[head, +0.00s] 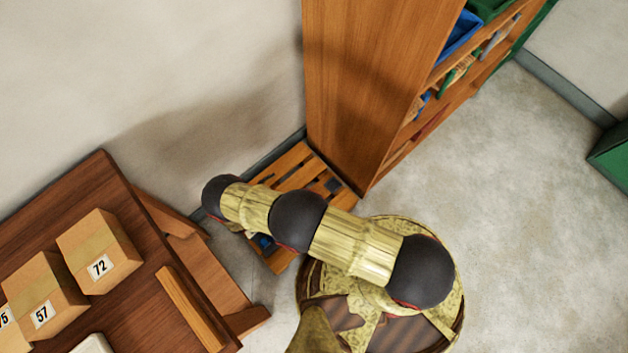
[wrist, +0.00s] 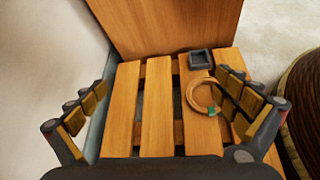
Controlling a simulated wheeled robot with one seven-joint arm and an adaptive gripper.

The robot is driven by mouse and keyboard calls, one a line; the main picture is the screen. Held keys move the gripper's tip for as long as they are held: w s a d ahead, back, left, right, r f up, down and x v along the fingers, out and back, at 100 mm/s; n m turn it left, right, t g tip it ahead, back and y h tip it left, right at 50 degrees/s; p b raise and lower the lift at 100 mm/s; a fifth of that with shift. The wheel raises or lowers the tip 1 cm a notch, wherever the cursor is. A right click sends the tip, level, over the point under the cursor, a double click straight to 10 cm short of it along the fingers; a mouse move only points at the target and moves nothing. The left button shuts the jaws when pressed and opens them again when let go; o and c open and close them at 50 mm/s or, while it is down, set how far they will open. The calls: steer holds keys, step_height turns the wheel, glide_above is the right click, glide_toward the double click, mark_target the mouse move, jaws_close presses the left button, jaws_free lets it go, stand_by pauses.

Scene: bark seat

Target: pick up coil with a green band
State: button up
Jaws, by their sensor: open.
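A tan coil (wrist: 190,94) with a green band (wrist: 207,112) lies flat on the slatted wooden seat (wrist: 156,120) in the wrist view. My gripper (wrist: 163,82) is open and empty above the seat, its fingers wide apart. The coil sits between the fingers in the picture, much closer to the right finger, which partly covers the coil's right side. I cannot tell the height between fingers and coil. In the head view the seat (head: 292,163) shows beside the tall cabinet; my arm hides the coil and most of my gripper there.
A small dark square tray (wrist: 200,60) lies on the seat just behind the coil. A wooden cabinet (head: 365,80) rises directly at the seat's far end. A wall stands close on the left. A table (head: 100,185) with numbered boxes (head: 98,250) is at lower left.

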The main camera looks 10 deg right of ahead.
steer(key=s+d+f+n+t, duration=0.1)
steer(key=s+d+f, duration=0.1)
steer(key=f, duration=0.3)
steer(key=s+d+f+n+y+b, duration=0.1)
steer(key=s+d+f+n, duration=0.1)
steer(key=f, duration=0.3)
steer(key=s+d+f+n+t+b, duration=0.1)
steer(key=s+d+f+n, duration=0.1)
steer(key=f, duration=0.4)
steer(key=shift+s+d+t+y, duration=0.2)
steer(key=shift+s+d, duration=0.2)
steer(key=shift+s, duration=0.3)
steer(key=shift+s+d+t+y, duration=0.1)
steer(key=shift+s+d+y, duration=0.2)
steer(key=shift+s, duration=0.35)
steer(key=shift+w+d+f, duration=0.35)
steer(key=shift+d+f, duration=0.1)
steer(key=shift+b+x, duration=1.25)
steer(key=shift+x, duration=2.05)
steer(key=shift+r, duration=0.1)
steer(key=shift+c, duration=0.7)
steer(key=c, duration=0.7)
steer(key=shift+c, duration=0.8)
